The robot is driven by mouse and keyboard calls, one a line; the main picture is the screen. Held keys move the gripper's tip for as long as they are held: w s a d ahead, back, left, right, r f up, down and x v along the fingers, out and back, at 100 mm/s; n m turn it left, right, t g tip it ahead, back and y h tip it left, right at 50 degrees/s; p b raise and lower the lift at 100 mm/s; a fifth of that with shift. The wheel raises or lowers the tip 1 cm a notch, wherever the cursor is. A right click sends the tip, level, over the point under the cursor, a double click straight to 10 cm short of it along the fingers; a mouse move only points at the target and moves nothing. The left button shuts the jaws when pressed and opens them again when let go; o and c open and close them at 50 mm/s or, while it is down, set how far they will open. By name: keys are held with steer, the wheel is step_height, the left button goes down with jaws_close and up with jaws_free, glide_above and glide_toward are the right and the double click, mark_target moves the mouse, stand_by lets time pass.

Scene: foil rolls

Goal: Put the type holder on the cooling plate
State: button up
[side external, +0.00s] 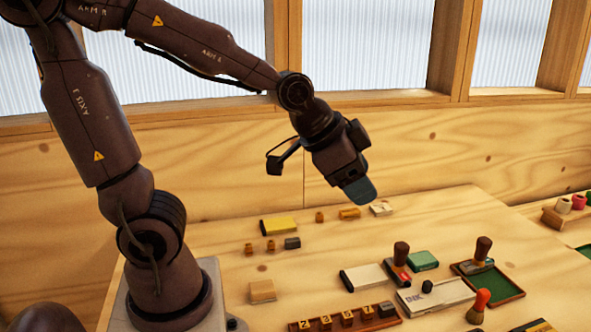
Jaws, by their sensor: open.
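My gripper (359,190) is open and empty, pointing down and to the right, high above the back part of the table. Three handled tools stand at the right: one with a dark wooden handle and red base (400,262), one with a dark handle on a green tray (483,249), and one with an orange handle (479,304). I cannot tell for sure which is the type holder. My gripper touches none of these.
A brown rack of numbered blocks (301,326) lies at the front. A pale block (361,277), a green block (423,260), a yellow block (279,226) and several small pieces lie around. Spools (563,206) stand far right.

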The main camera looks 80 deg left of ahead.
steer(key=shift+o, duration=0.4)
steer(key=s+d+r+n+g, duration=0.1)
steer(key=s+r+n+g, duration=0.1)
steer(key=s, duration=0.8)
steer(key=shift+s+d+r+n, duration=0.2)
steer(key=shift+d+r+n, duration=0.15)
steer(key=shift+r+n, duration=0.35)
steer(key=shift+f, duration=0.15)
steer(key=shift+w, duration=0.1)
